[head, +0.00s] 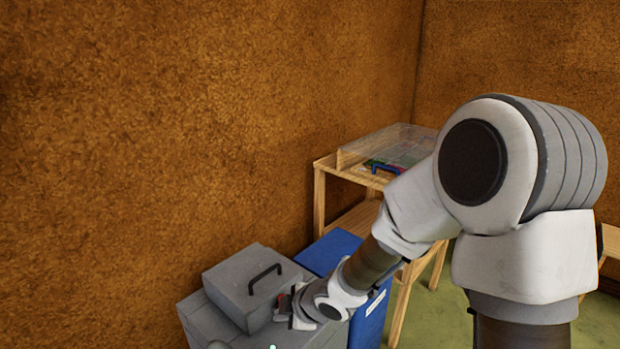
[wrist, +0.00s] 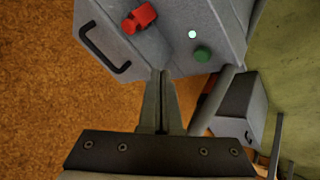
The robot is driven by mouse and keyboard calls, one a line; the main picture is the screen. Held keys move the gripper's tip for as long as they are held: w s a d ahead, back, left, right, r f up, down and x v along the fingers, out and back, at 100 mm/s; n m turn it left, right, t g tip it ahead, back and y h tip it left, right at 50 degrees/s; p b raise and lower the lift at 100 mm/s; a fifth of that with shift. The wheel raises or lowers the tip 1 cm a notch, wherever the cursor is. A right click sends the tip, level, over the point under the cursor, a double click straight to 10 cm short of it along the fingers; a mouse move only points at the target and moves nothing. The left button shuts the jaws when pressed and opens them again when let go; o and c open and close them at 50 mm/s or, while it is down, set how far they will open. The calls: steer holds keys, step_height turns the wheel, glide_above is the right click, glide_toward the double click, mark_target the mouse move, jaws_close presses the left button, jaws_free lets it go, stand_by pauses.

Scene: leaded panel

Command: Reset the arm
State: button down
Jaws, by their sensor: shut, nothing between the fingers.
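My arm reaches from the right of the head view down to the lower left, with my gripper (head: 290,308) low beside a grey box with a black handle. In the wrist view my gripper (wrist: 162,75) is shut, its two fingers together with nothing between them. The fingertips point at the near edge of a grey panel (wrist: 185,20). I cannot tell whether they touch it.
The grey box (head: 235,284) sits on a larger grey unit (head: 205,318) by the brown wall. The panel carries a black handle (wrist: 100,50), a red part (wrist: 139,18) and a green knob (wrist: 203,54). A blue bin (head: 330,250) and a wooden stand (head: 319,200) are behind.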

steer(key=s+d+r+m+t+h, duration=0.1)
steer(key=s+d+r+m+h, duration=0.15)
steer(key=d+r+m, duration=0.4)
steer(key=s+d+r+m+t+h, duration=0.1)
steer(key=s+d+r+m+h, duration=0.2)
steer(key=d+r, duration=0.55)
steer(key=s+d+r+m+g, duration=0.1)
steer(key=s+d+r+m, duration=0.15)
steer(key=s, duration=0.25)
steer(key=s+d+r+m, duration=0.1)
steer(key=s+r+m, duration=0.1)
steer(key=s+m, duration=0.3)
steer(key=s+d+r+m+g, duration=0.1)
steer(key=s+d+r+m, duration=0.1)
steer(key=s, duration=0.4)
step_height(320, 180, up, 18)
steer(key=p, duration=1.9)
steer(key=shift+w+d+r, duration=0.2)
steer(key=shift+w+d, duration=0.05)
steer(key=shift+a, duration=0.1)
